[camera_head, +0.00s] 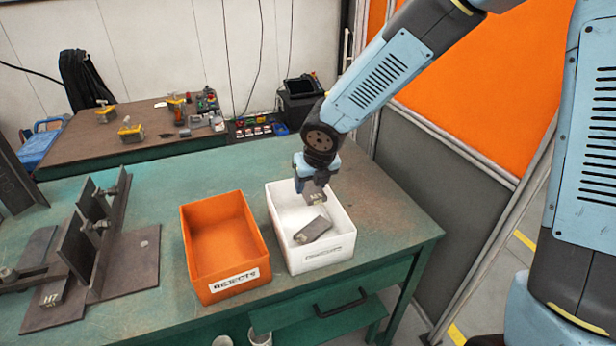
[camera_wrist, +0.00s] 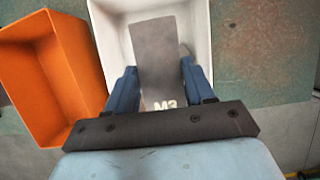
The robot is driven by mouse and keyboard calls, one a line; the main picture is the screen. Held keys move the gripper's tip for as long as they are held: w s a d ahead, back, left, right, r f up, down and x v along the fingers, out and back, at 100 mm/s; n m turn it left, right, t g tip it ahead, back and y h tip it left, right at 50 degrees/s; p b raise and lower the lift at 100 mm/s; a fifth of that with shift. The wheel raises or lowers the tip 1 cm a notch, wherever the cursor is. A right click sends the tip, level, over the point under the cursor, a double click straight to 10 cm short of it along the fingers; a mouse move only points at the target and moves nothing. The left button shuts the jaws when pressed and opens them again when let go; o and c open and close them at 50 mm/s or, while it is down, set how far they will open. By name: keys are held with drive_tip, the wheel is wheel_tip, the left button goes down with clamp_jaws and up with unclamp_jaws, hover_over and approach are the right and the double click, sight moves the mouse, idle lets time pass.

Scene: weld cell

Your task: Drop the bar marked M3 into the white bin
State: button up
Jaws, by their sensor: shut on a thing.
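The bar marked M3 (camera_wrist: 155,50) is between the fingers of my gripper (camera_wrist: 158,92) in the wrist view, its white mark at the near end. My gripper (camera_head: 315,192) is shut on it, over the white bin (camera_head: 318,260) in the head view. The white bin also shows behind the bar in the wrist view (camera_wrist: 112,42). A flat grey piece (camera_head: 313,229) shows within the white bin's outline below my gripper. I cannot tell whether it is part of the held bar or a separate piece.
An orange bin (camera_head: 228,285) marked as rejects stands just left of the white bin on the green table (camera_head: 160,180). A dark metal fixture (camera_head: 100,245) with a bar marked M7 (camera_head: 52,292) is at the left. A second bench (camera_head: 150,133) with tools stands behind.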

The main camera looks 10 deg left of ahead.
sight(314, 190)
drive_tip(key=shift+w+d+f, duration=0.1)
drive_tip(key=shift+d+f, duration=0.05)
drive_tip(key=shift+f, duration=1.8)
drive_tip(key=o, duration=1.1)
drive_tip(key=shift+v, duration=2.05)
drive_tip(key=v, duration=0.9)
drive_tip(key=shift+r, duration=0.2)
drive_tip(key=shift+d, duration=0.1)
